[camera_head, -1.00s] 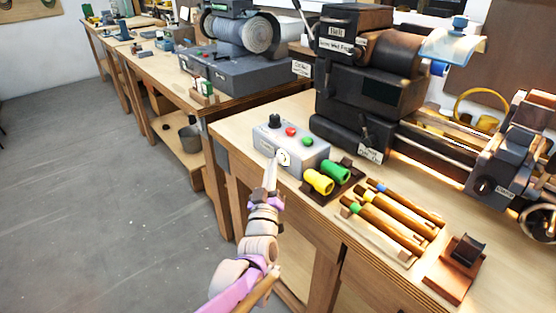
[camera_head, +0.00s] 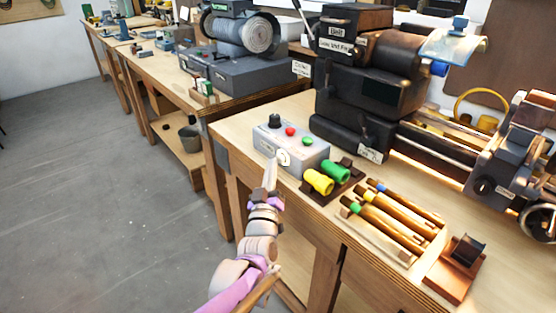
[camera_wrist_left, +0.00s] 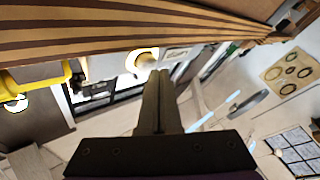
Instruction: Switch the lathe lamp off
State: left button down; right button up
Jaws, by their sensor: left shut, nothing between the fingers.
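A grey control box (camera_head: 306,158) stands near the front edge of the bench, with a black knob (camera_head: 274,120), a red button (camera_head: 290,132) and a green button (camera_head: 307,141) on top. A round white switch (camera_head: 284,158) sits on its front face; it shows bright in the left wrist view (camera_wrist_left: 142,62). My left gripper (camera_head: 272,164) is shut and empty, its tip just in front of that face, close to the white switch. I cannot tell whether it touches. The lathe (camera_head: 365,85) stands behind the box. My right gripper is not in view.
Yellow (camera_head: 318,182) and green (camera_head: 336,171) cylinders lie right of the box. A rack of wooden-handled tools (camera_head: 392,218) and a small brown stand (camera_head: 455,268) are further right. The floor (camera_head: 110,200) left of the bench is clear.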

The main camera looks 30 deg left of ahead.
pick_arm(q)
jog(key=shift+w, duration=0.1)
dwell(0.3)
jog(key=shift+w+d, duration=0.15)
jog(key=shift+w, duration=0.15)
jog(key=shift+s, duration=0.4)
dwell(0.3)
jog(key=s+a+p, duration=0.1)
jog(key=s+a, duration=0.1)
jog(key=s, duration=0.3)
jog(key=shift+s+a+p, duration=0.3)
dwell(0.5)
